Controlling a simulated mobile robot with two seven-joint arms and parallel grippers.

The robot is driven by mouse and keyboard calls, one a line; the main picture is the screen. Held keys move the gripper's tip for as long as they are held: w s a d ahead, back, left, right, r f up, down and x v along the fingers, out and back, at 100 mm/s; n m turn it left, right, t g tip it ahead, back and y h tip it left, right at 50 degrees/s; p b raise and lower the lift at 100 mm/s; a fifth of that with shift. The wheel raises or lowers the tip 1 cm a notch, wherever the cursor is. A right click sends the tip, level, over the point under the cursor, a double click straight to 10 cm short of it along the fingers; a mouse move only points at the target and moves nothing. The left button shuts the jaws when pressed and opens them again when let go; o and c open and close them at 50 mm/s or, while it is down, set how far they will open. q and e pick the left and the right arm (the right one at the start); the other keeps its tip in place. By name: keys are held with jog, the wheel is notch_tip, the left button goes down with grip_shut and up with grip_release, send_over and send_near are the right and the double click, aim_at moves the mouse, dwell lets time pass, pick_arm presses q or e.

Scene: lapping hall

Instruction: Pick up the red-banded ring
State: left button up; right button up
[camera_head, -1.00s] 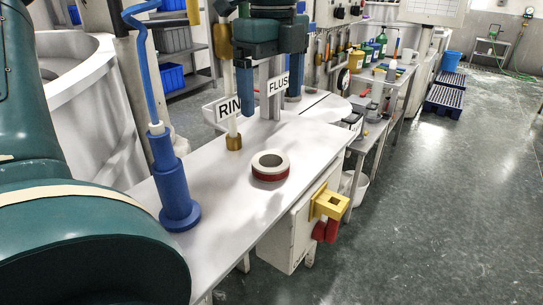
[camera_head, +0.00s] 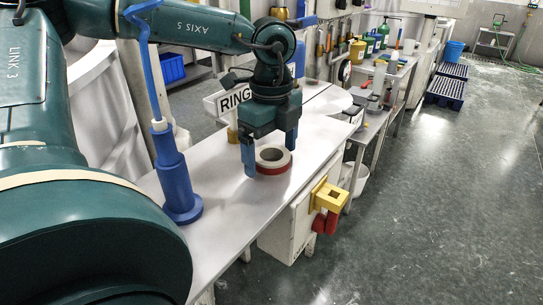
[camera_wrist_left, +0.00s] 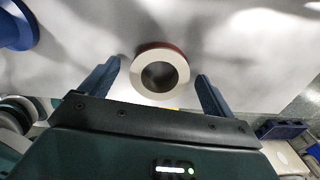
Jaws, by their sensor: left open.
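The red-banded ring (camera_head: 273,159) lies flat on the white bench top (camera_head: 215,200). It has a pale top, a dark hole and a red band round its side. My left gripper (camera_head: 270,165) is open, its two blue fingers pointing down at the ring, one to its left and one at its far right. In the left wrist view the ring (camera_wrist_left: 160,72) shows between the open fingers (camera_wrist_left: 155,88), slightly ahead of them, with a gap on each side. Whether the fingers touch it cannot be told in the head view. My right gripper is not in view.
A blue post (camera_head: 175,180) with a round foot stands on the bench left of the ring. A sign reading RING (camera_head: 235,99) stands behind the gripper. The bench top near the ring is clear.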

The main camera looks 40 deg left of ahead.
pick_arm(q)
jog(key=shift+f, duration=0.1)
jog(key=c, duration=1.3)
